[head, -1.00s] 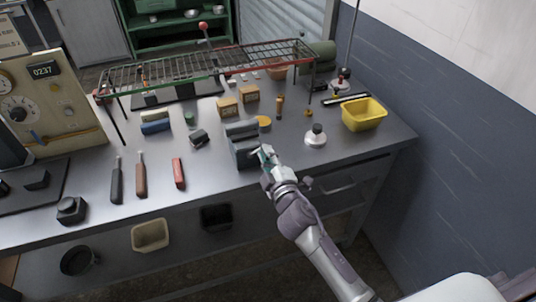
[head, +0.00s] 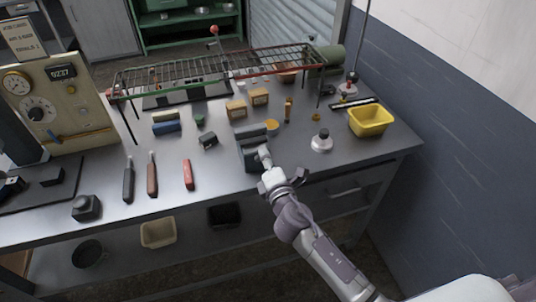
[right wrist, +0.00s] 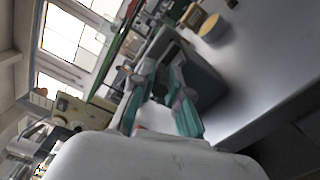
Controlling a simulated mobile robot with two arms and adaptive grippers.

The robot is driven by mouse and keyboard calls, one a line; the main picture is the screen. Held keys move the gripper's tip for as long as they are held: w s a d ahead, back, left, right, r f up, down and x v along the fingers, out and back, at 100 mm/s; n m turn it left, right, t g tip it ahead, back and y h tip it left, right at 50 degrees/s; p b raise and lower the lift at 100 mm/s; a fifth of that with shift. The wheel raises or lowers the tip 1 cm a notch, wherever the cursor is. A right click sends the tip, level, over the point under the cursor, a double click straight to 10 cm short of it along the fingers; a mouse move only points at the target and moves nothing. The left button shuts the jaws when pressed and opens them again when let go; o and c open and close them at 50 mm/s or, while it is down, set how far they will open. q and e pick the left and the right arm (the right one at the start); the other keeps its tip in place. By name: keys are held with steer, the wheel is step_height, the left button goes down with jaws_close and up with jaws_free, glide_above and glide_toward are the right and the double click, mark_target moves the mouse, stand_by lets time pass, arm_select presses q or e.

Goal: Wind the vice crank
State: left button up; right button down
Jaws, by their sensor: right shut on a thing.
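The grey vice (head: 252,137) stands at the front edge of the metal bench, right of centre in the head view. It also shows as a dark grey block in the right wrist view (right wrist: 205,82). My right gripper (head: 265,155) is at the vice's front face, on the crank side. In the right wrist view its two teal-padded fingers (right wrist: 160,100) are close to the vice. It is shut on the crank, which is mostly hidden by the fingers and hard to make out. My left gripper is not in view.
A wire rack (head: 225,68) stands over the back of the bench. A white-based knob piece (head: 321,142) and a yellow bin (head: 370,120) are right of the vice. A red-handled tool (head: 188,174) lies to its left. A control panel (head: 55,105) stands at far left.

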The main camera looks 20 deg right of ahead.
steer(key=shift+a+n, duration=0.25)
steer(key=shift+n, duration=0.15)
steer(key=c, duration=1.2)
jaws_free()
steer(key=shift+o, duration=0.2)
steer(key=s, duration=1.2)
steer(key=shift+d, duration=0.2)
